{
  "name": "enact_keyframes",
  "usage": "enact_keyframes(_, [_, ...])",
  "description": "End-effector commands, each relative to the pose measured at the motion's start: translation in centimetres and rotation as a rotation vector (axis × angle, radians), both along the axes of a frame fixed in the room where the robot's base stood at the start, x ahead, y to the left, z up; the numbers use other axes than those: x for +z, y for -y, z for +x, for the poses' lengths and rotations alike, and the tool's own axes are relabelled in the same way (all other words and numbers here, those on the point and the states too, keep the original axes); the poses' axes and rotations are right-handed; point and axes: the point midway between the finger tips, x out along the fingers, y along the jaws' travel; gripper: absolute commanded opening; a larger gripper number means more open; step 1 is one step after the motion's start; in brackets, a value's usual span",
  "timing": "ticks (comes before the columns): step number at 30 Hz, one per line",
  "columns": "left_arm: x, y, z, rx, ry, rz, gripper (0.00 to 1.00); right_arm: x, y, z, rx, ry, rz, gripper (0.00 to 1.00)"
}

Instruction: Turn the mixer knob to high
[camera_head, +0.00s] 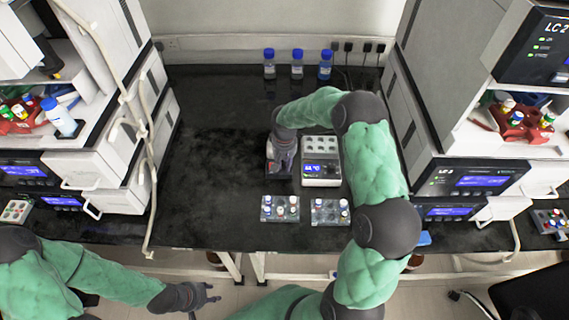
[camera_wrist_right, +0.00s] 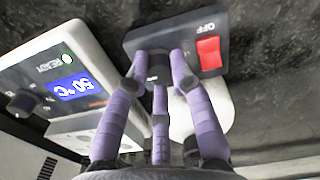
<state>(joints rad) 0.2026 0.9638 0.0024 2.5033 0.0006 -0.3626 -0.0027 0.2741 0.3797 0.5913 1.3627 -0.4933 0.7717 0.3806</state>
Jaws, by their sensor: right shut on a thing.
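The mixer shows in the right wrist view as a dark panel (camera_wrist_right: 182,36) with a red switch (camera_wrist_right: 208,53) beside the word OFF. Its dark knob (camera_wrist_right: 158,66) sits between the purple fingers of my right gripper (camera_wrist_right: 160,72). The fingers are closed around the knob and hide part of it; its setting cannot be read. In the head view my right gripper (camera_head: 284,158) is over the mixer and hides most of it. My left gripper (camera_head: 196,297) is low at the left, in front of the bench, with its fingers apart and empty.
A white heater block (camera_head: 321,172) with a lit display stands just right of the mixer. Two vial racks (camera_head: 281,209) (camera_head: 330,212) lie in front. Several blue-capped bottles (camera_head: 297,65) stand at the back. Instrument stacks (camera_head: 480,178) flank the bench; its left part is clear.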

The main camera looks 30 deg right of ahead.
Motion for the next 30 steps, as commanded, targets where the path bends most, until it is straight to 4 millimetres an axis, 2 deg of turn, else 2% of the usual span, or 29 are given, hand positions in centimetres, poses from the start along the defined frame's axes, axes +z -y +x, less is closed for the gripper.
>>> enact_keyframes(9, [0.0,0.0,0.0,0.0,0.0,0.0,0.4,0.0,0.0,-0.2,-0.001,-0.005,0.001,0.0])
enact_keyframes(10, [0.0,0.0,0.0,0.0,0.0,0.0,0.4,0.0,0.0,-0.2,-0.001,-0.005,0.001,0.32])
enact_keyframes(11, [0.0,0.0,0.0,0.0,0.0,0.0,0.4,0.0,0.0,-0.1,-0.001,-0.004,0.0,0.34])
enact_keyframes(23, [0.0,0.0,0.0,0.0,0.0,0.0,0.4,0.5,0.0,0.0,0.0,0.0,0.0,0.34])
enact_keyframes(26, [0.0,0.0,0.0,0.0,0.0,0.0,0.4,1.7,0.0,0.0,0.0,0.002,-0.001,0.34])
enact_keyframes(30, [0.0,0.0,0.0,0.0,0.0,0.0,0.4,4.3,0.1,0.1,0.0,0.003,-0.001,0.34])
